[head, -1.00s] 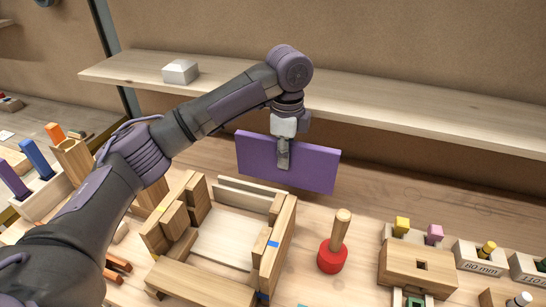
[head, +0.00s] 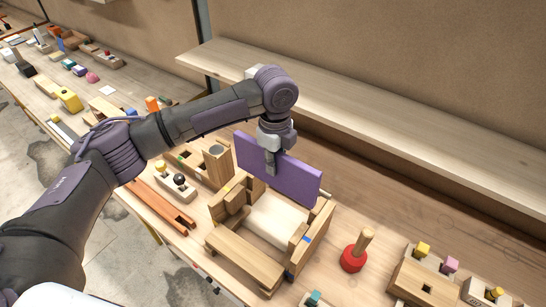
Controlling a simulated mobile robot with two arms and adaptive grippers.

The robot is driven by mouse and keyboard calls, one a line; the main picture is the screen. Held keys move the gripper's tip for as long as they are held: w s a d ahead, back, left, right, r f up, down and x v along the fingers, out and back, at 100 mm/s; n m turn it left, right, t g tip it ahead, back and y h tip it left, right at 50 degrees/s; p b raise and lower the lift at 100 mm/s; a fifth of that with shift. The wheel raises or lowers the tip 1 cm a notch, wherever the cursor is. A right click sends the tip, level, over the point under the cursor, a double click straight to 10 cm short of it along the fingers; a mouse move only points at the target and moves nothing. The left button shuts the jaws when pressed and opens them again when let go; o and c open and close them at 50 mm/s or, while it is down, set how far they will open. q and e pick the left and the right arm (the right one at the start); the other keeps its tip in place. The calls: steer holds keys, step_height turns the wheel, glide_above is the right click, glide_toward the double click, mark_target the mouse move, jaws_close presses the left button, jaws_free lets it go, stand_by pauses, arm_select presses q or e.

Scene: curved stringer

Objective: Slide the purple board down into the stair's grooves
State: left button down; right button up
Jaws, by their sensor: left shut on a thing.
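The purple board (head: 292,183) is upright on its long edge in the head view. My left gripper (head: 271,165) is shut on its upper edge, left of the board's middle. The wooden stair (head: 245,257) stands in front of and below the board, with stepped side walls and a pale floor inside. The board is at the stair's back end and spans roughly between the side walls. Its lower edge is partly hidden behind the stair, so I cannot tell whether it sits in the grooves. My right gripper is not in view.
A red-based mallet (head: 354,254) with a wooden handle stands right of the stair. A wooden block with a square hole (head: 424,283) is at the lower right. A long shelf (head: 350,105) runs behind. Many small pieces lie along the table at the left.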

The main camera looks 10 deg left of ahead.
mark_target(275, 178)
arm_select(q)
steer(key=shift+w, duration=0.1)
steer(key=shift+r, duration=0.1)
steer(key=shift+f+b, duration=0.3)
steer(key=shift+f, duration=1.45)
steer(key=shift+f+b, duration=0.4)
steer(key=shift+f, duration=0.85)
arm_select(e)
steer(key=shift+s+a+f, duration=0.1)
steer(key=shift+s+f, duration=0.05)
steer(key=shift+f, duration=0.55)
arm_select(q)
steer(key=shift+r, duration=0.1)
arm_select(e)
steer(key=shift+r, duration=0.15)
arm_select(q)
steer(key=shift+p, duration=0.45)
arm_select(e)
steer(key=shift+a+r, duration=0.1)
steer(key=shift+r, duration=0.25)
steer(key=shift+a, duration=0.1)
